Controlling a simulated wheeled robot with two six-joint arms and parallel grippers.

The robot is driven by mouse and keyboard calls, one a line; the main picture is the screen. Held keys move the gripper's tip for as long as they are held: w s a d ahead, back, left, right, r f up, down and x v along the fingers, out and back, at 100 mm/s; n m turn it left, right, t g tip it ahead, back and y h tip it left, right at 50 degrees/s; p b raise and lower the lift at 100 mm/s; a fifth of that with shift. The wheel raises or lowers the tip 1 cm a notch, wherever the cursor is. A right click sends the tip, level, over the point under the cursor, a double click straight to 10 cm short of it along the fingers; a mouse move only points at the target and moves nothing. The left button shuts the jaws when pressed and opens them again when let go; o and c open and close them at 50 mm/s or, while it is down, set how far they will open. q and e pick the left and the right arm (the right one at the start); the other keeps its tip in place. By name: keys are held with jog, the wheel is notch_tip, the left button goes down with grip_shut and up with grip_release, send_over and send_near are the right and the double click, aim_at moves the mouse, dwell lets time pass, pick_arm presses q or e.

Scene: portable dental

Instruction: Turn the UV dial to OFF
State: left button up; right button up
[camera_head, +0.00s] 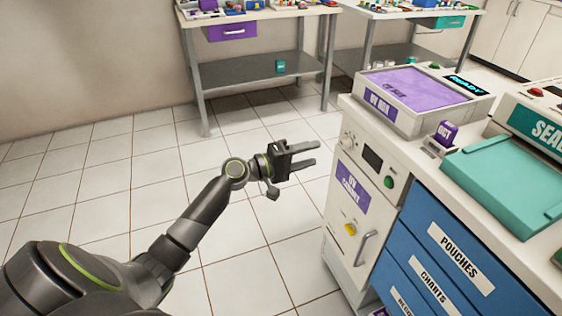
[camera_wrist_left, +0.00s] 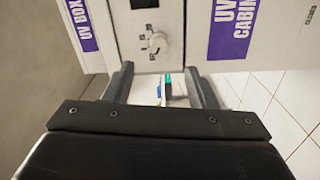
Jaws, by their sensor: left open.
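The UV dial (camera_head: 346,141) is a small pale round knob on the upper front panel of the white UV cabinet (camera_head: 338,225). In the left wrist view the dial (camera_wrist_left: 157,43) shows larger, with small marks around it that are too small to read. My left gripper (camera_head: 314,154) is open and empty, left of the cabinet front and apart from the dial. In the left wrist view its fingertips (camera_wrist_left: 160,72) stand either side of the dial's line, with the dial beyond them. My right gripper is out of view.
A dark display (camera_head: 372,157) and a green button (camera_head: 389,182) are right of the dial. Below are a yellow knob (camera_head: 350,229) and a door handle (camera_head: 366,246). The UV box (camera_head: 400,121) stands on top. Tiled floor left of the cabinet is clear.

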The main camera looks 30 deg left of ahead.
pick_arm(q)
jog(key=v, duration=0.8)
jog(key=shift+b, duration=0.45)
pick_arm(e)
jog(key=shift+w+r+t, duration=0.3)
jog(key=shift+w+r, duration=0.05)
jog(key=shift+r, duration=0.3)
